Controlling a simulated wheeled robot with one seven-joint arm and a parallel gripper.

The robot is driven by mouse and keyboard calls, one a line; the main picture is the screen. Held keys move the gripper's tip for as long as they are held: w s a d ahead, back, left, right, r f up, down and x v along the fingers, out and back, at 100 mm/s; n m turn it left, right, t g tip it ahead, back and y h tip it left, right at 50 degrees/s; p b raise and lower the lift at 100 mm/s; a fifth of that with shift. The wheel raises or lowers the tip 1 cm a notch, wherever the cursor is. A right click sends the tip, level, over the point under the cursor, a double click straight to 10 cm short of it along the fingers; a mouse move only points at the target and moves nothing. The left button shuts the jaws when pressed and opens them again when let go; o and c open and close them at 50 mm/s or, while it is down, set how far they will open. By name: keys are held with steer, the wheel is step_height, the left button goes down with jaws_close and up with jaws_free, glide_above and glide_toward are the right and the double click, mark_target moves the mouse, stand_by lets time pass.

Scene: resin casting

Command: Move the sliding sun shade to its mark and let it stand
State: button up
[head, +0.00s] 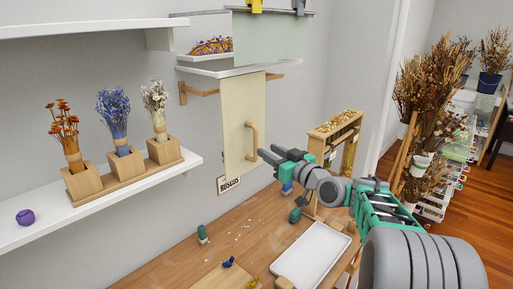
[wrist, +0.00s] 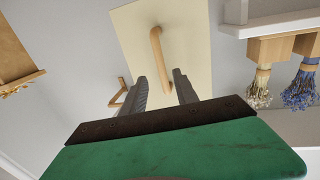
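The sun shade appears to be the cream panel (head: 240,115), hanging upright below a wooden rail (head: 204,93) on the wall. It has an upright wooden handle (head: 252,138). In the wrist view the panel (wrist: 190,40) fills the upper middle, with its handle (wrist: 156,45) ahead of the gap between my fingers. My gripper (head: 267,156) is just right of the panel in the head view, near the handle's lower end. In the wrist view my gripper (wrist: 160,76) is open, with nothing between its fingers. I cannot make out a mark for the shade.
A pale green panel (head: 285,40) hangs above, beside a small shelf (head: 205,66). A lettered sign (head: 229,185) is below the shade. The wooden table (head: 165,260) carries a white tray (head: 310,256), a wooden frame (head: 322,142) and small items. Shelves with dried flowers stand left.

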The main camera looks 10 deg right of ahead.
mark_target(257, 144)
steer(key=p+x, duration=0.3)
steer(key=x, duration=0.4)
steer(key=shift+w+a+r, duration=0.15)
steer(key=shift+w+a, duration=0.05)
steer(key=shift+a, duration=0.05)
steer(key=shift+c, duration=0.5)
jaws_close()
stand_by(0.5)
